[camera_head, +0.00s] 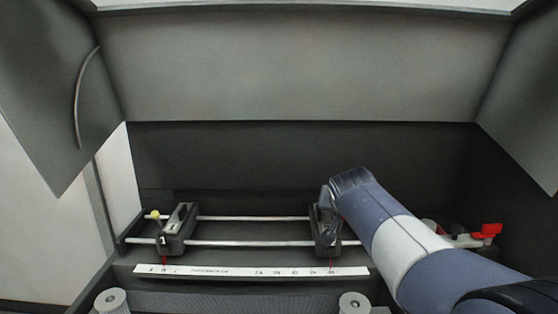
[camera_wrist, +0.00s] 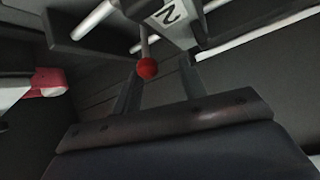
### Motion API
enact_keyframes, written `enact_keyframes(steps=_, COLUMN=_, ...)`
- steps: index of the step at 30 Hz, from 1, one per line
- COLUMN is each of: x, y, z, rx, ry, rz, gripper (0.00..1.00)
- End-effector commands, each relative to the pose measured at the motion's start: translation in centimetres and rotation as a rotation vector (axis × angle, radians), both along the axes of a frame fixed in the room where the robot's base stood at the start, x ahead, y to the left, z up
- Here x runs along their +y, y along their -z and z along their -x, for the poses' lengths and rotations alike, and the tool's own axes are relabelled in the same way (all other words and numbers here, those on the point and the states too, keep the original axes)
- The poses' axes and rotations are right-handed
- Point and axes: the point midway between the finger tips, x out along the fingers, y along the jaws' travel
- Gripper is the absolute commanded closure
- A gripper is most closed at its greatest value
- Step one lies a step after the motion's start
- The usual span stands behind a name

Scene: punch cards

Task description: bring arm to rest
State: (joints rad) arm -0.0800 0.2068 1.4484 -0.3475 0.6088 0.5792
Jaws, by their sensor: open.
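My arm (camera_head: 403,238) reaches in from the lower right of the head view, and its end hangs over the right slider (camera_head: 325,240) on the rails. My gripper (camera_wrist: 158,78) is open. The knob hangs by a dark block (camera_wrist: 178,22) marked 2. In the head view my arm's end partly covers the right slider, and my fingertips are hard to make out.
The left slider (camera_head: 177,232), with a yellow knob (camera_head: 155,214), sits on two metal rails (camera_head: 255,243). A white printed scale (camera_head: 220,272) runs in front. A red piece (camera_head: 487,231) is at the right end. Dark walls and a raised grey panel (camera_head: 290,65) enclose the space.

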Motion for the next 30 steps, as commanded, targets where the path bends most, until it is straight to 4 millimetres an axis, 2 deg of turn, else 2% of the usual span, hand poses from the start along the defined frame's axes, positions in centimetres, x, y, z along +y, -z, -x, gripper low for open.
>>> enact_keyframes(steps=1, x=0.0, y=-0.5, z=-0.1, rx=0.013, ry=0.0, rz=-0.001, gripper=0.6)
enact_keyframes(steps=30, x=0.0, y=-0.7, z=-2.0, rx=0.257, ry=0.001, rz=-0.001, gripper=0.6)
